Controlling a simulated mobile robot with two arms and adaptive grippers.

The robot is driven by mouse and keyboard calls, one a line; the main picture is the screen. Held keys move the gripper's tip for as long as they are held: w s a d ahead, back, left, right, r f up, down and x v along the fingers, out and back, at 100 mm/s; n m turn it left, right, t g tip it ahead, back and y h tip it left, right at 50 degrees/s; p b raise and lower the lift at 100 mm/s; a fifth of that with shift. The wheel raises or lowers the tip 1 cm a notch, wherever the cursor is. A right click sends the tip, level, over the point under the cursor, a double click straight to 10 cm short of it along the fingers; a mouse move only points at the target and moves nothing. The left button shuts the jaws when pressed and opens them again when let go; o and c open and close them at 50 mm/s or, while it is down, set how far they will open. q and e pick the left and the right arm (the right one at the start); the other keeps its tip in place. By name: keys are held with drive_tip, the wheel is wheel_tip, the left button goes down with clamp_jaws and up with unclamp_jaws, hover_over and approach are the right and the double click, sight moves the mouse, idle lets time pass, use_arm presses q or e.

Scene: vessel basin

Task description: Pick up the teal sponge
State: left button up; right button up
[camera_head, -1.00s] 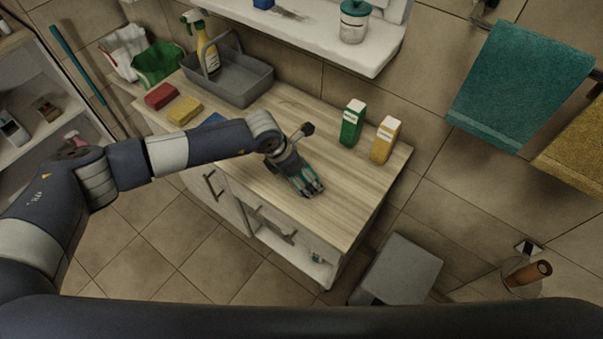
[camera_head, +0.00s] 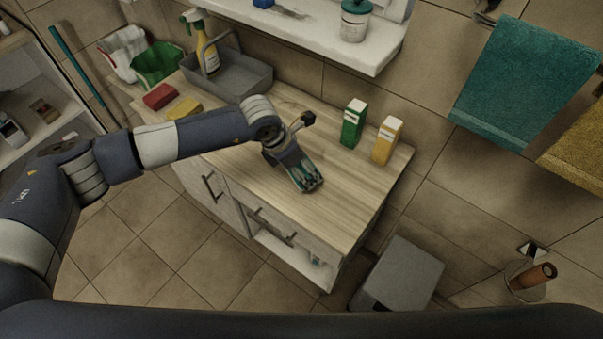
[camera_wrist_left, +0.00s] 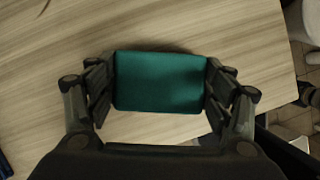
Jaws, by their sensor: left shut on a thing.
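The teal sponge (camera_wrist_left: 160,82) is a dark teal block between the two fingers of my left gripper (camera_wrist_left: 161,88) in the left wrist view. The fingers press on its left and right sides. In the head view my left gripper (camera_head: 307,183) is over the wooden countertop (camera_head: 335,205), near its front right part, with a little teal showing at the fingers. I cannot tell whether the sponge touches the countertop. My right gripper is not in view.
A green box (camera_head: 352,123) and a yellow box (camera_head: 386,140) stand at the counter's back right. A grey caddy (camera_head: 238,82) with a spray bottle, a red sponge (camera_head: 160,96) and a yellow sponge (camera_head: 184,107) are at the left. A grey bin (camera_head: 402,272) stands beside the counter.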

use_arm(q)
drive_tip(key=s+a+r+b, duration=0.1)
drive_tip(key=s+a+b, duration=0.1)
drive_tip(key=s, duration=0.5)
drive_tip(key=s+a+r+b, duration=0.1)
drive_tip(key=s+a+b, duration=0.1)
drive_tip(key=s, duration=0.6)
drive_tip(key=shift+s+b, duration=0.25)
drive_tip(key=shift+b, duration=0.15)
